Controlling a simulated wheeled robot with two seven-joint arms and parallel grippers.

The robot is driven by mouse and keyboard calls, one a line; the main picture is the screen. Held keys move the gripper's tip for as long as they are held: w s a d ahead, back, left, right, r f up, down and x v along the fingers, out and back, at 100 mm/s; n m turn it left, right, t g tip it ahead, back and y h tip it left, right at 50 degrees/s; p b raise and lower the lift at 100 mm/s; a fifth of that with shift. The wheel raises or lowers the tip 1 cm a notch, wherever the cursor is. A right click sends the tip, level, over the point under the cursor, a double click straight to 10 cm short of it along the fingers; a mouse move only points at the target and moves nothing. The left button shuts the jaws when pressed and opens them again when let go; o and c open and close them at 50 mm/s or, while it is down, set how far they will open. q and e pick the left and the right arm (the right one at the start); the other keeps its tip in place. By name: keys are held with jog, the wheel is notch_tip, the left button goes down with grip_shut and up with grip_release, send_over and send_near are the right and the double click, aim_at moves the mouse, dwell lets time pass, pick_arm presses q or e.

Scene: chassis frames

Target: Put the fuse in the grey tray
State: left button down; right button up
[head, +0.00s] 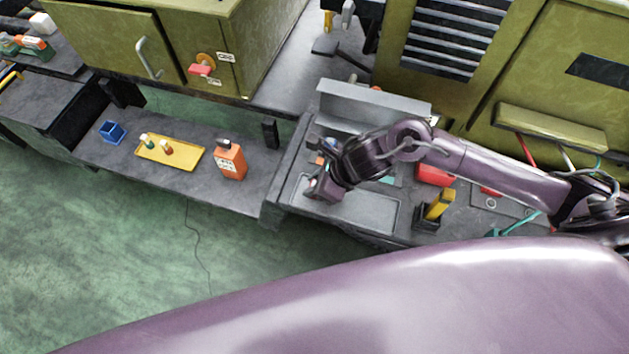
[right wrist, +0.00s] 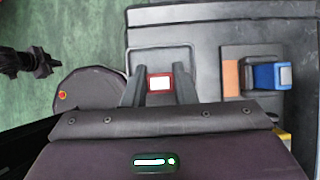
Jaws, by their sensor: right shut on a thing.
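My right gripper (right wrist: 160,86) is shut on a small red-and-white piece, the fuse (right wrist: 160,83), held between its two dark fingers. The grey tray (head: 375,215) is a shallow rectangular tray on the dark bench, right under and beside the right gripper (head: 318,190) in the head view. In the right wrist view the tray's rim (right wrist: 160,48) shows around and beyond the fingers, with the fuse over it. The height of the fuse above the tray floor is hard to tell. My left gripper is not clearly seen.
Beside the tray lie an orange piece (right wrist: 231,78) and a blue block (right wrist: 268,76). A red box (head: 436,175) and a yellow-and-black item (head: 438,205) stand to the right. An orange bottle (head: 230,160), yellow tray (head: 180,156) and blue bin (head: 112,131) occupy the left bench.

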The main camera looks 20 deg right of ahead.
jog(key=shift+f, duration=0.2)
jog(key=o, duration=1)
jog(key=shift+r, duration=0.1)
jog(key=shift+c, duration=0.2)
jog(key=shift+r, duration=0.25)
jog(key=v, duration=1.1)
jog(key=shift+s+d+r+b, duration=0.15)
jog(key=shift+d+r+b, duration=0.15)
jog(key=shift+b, duration=0.15)
